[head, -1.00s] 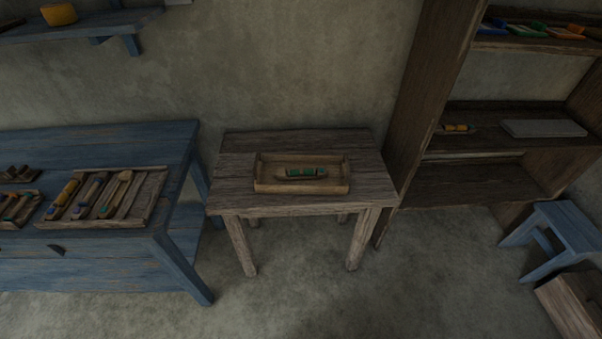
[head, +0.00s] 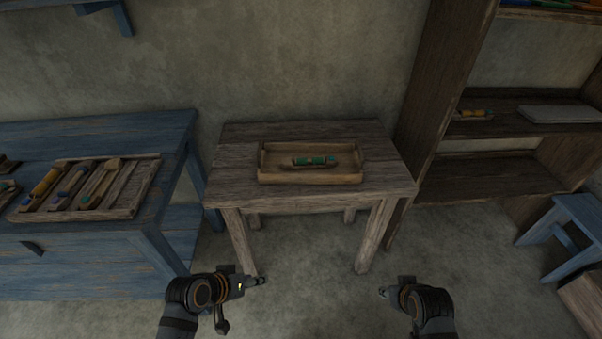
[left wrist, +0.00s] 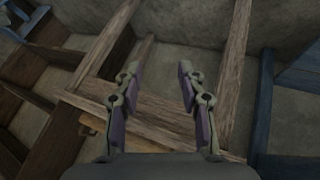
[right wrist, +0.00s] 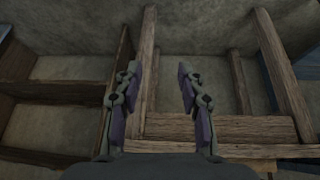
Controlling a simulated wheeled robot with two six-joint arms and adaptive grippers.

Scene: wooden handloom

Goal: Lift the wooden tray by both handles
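The wooden tray (head: 310,178) lies flat on a small wooden table (head: 235,180) in the middle of the head view. Its raised short ends are at left and right; the handles are too small to make out clearly. A green-wound shuttle (head: 312,162) lies inside it. My left gripper (head: 240,290) is low in front of the table, left of centre, and my right gripper (head: 398,298) is low to the right. Both are apart from the tray. In the left wrist view (left wrist: 158,75) and right wrist view (right wrist: 158,75) the fingers are spread with nothing between them.
A blue bench (head: 100,245) with a slotted tool tray (head: 130,190) stands at left. Floor (head: 310,250) in front of the table is clear.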

